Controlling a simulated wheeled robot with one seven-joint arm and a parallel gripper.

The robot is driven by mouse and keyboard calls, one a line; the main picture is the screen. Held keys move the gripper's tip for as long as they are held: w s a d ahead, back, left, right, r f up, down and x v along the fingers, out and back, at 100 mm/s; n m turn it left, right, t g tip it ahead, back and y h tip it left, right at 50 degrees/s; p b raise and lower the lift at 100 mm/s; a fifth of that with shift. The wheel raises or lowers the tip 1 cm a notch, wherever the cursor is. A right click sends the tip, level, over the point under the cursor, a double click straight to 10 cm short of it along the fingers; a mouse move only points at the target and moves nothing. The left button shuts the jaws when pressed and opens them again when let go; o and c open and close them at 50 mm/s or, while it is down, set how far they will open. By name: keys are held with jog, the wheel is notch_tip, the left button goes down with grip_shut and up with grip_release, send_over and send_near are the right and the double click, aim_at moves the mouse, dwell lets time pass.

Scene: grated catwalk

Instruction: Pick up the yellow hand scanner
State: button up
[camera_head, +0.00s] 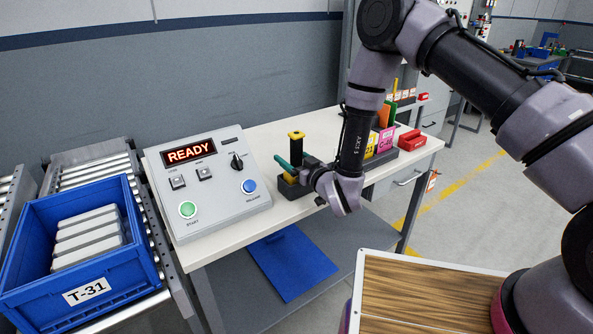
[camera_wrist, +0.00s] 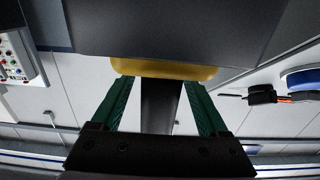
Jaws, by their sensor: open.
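The yellow hand scanner (camera_head: 296,136) stands upright in a dark holder (camera_head: 292,187) on the white bench, with a yellow and black top. My gripper (camera_head: 290,165) reaches it from the right in the head view, its teal fingers at the height of the scanner's grip. In the wrist view, a yellow edge (camera_wrist: 165,70) of the scanner lies just beyond the fingertips. A dark upright part, seemingly its handle (camera_wrist: 160,108), shows between the two open fingers (camera_wrist: 160,88). I cannot tell whether either finger touches it.
A grey control box (camera_head: 215,185) with a READY display stands left of the scanner. Right of my wrist are a rack with coloured cards (camera_head: 385,140) and a red bin (camera_head: 411,140). A blue crate (camera_head: 75,250) marked T-31 sits on the rollers at left.

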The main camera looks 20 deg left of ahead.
grip_shut()
jog(key=shift+w, duration=0.1)
